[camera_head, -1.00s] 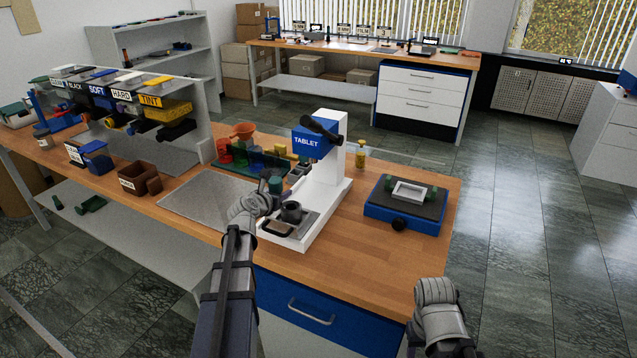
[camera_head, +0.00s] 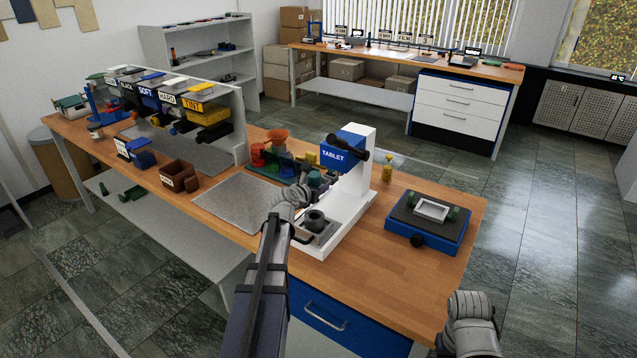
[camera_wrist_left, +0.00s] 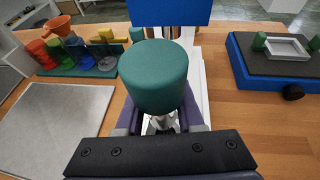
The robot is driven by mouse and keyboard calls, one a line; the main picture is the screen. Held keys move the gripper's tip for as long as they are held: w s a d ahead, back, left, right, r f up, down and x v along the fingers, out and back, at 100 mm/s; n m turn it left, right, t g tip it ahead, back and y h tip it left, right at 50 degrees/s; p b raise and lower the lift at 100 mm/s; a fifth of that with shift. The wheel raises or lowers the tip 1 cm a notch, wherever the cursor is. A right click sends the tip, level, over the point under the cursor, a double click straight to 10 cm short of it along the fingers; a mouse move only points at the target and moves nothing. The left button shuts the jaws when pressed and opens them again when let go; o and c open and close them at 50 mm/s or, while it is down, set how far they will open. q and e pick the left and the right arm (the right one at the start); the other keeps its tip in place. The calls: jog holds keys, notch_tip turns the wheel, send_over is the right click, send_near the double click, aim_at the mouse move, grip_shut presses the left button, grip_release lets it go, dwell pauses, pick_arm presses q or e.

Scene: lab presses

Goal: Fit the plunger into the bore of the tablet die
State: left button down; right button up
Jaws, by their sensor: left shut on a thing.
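My left gripper (camera_head: 308,189) is shut on the plunger (camera_head: 316,179), whose round dark green head fills the middle of the left wrist view (camera_wrist_left: 159,77). The head hides the plunger's lower end and the space below it. The tablet die (camera_head: 314,220) is a dark round block with a bore, on the base plate of the white press marked TABLET (camera_head: 357,185). In the head view the plunger appears above the die and apart from it. The die is hidden in the left wrist view. My right arm's end (camera_head: 471,312) is at the lower right, its fingers unclear.
The press's blue head (camera_head: 344,149) is close behind the plunger. A green rack with coloured cups (camera_head: 272,160) stands to the left, beside a grey mat (camera_head: 248,202). A blue device with a white frame (camera_head: 428,222) stands to the right. Bare wood lies between it and the press.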

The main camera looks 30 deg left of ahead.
aim_at(318, 211)
pick_arm(q)
jog(key=shift+f, duration=0.15)
notch_tip(318, 211, down, 6)
jog(key=b, duration=0.6)
jog(key=shift+f+b, duration=1.2)
jog(key=shift+b, duration=0.1)
dwell(1.5)
jog(key=shift+c, duration=2.2)
grip_release()
jog(key=shift+s+r, duration=0.1)
jog(key=shift+s, duration=0.05)
jog(key=p+v, duration=0.3)
jog(key=v, duration=0.4)
jog(key=shift+s+r, duration=0.1)
jog(key=shift+s, duration=0.25)
jog(key=shift+w, duration=0.1)
